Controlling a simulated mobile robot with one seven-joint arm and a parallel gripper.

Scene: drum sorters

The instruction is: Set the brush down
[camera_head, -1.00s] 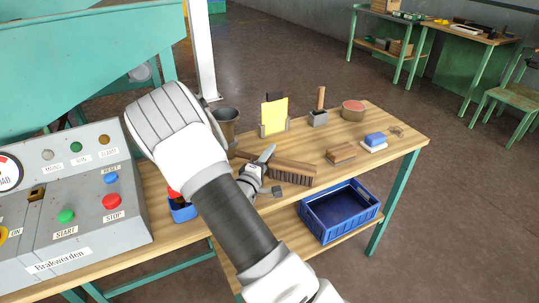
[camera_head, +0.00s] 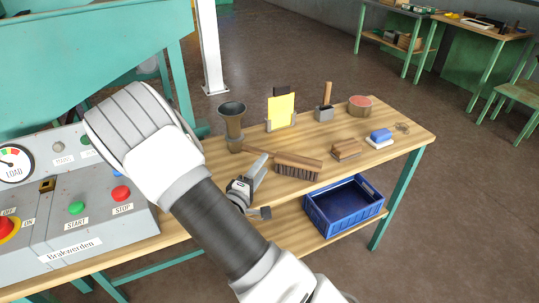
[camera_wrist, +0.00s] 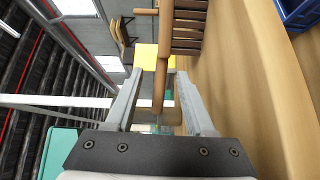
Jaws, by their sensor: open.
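The brush (camera_head: 298,160) lies on the wooden table, its dark bristles facing down and its thin wooden handle pointing left. My gripper (camera_head: 265,185) is open just in front of the handle, at the lower left of the brush head. In the wrist view the brush handle (camera_wrist: 161,75) shows in the gap between the two spread fingers of my gripper (camera_wrist: 158,85). Neither finger seems to press on it. The brush head shows at the top of that view (camera_wrist: 186,28). My arm hides part of the table's left side.
The table (camera_head: 395,155) also bears a dark metal cup (camera_head: 232,122), a yellow card (camera_head: 281,109), a small wooden block brush (camera_head: 346,149), a blue sponge (camera_head: 380,135) and a round tin (camera_head: 359,106). A blue crate (camera_head: 345,205) stands on the lower shelf. A control panel (camera_head: 95,215) is at left.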

